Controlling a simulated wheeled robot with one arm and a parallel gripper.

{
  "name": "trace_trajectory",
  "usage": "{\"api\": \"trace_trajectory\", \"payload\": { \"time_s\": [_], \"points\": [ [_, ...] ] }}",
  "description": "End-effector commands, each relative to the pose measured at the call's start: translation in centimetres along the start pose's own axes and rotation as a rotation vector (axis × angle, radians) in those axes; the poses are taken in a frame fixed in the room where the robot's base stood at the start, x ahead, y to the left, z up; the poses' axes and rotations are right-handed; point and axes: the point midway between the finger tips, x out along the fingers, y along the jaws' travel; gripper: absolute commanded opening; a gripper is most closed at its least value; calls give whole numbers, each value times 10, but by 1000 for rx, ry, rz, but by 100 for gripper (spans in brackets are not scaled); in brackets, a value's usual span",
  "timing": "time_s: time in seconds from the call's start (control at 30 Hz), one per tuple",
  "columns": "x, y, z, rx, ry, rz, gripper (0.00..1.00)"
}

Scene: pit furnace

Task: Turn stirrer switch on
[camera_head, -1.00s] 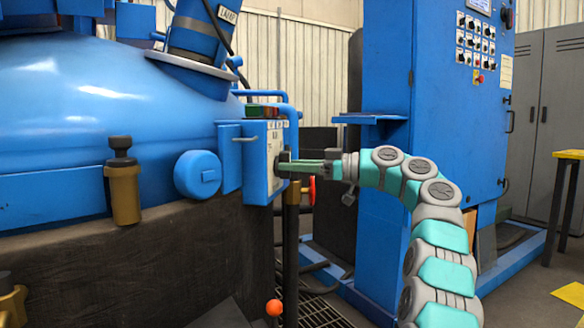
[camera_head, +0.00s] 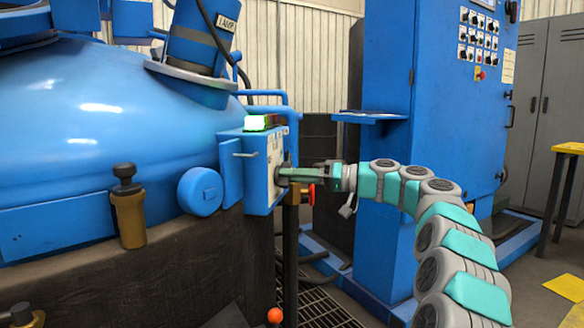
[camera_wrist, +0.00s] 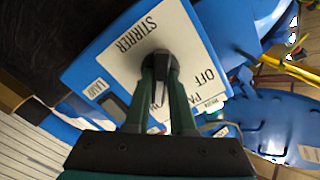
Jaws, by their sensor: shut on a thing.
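The stirrer switch is a dark knob (camera_wrist: 158,60) on a white plate (camera_wrist: 125,42) marked STIRRER and OFF, in the wrist view. In the head view the plate is on the side of a blue control box (camera_head: 259,190) on the furnace. My gripper (camera_head: 287,173) reaches this side from the right. It is shut on the knob, with one finger on each side, as the wrist view shows (camera_wrist: 160,78). The fingers hide part of the knob and plate, so I cannot read its exact pointing. A green lamp (camera_head: 257,123) on top of the box glows brightly.
A rounded blue furnace lid (camera_head: 90,130) fills the left. A tall blue cabinet (camera_head: 440,100) with several switches stands behind my arm at right.

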Motion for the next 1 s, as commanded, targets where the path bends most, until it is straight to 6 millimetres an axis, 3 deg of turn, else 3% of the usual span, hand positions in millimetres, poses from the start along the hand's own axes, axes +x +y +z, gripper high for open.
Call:
{"api": "trace_trajectory", "payload": {
  "time_s": [0.73,0.77,1.0],
  "points": [
    [0,1,-1,91,3,1,0],
    [0,1,-1,91,3,1,24],
    [0,1,-1,90,2,1,51]
  ]
}}
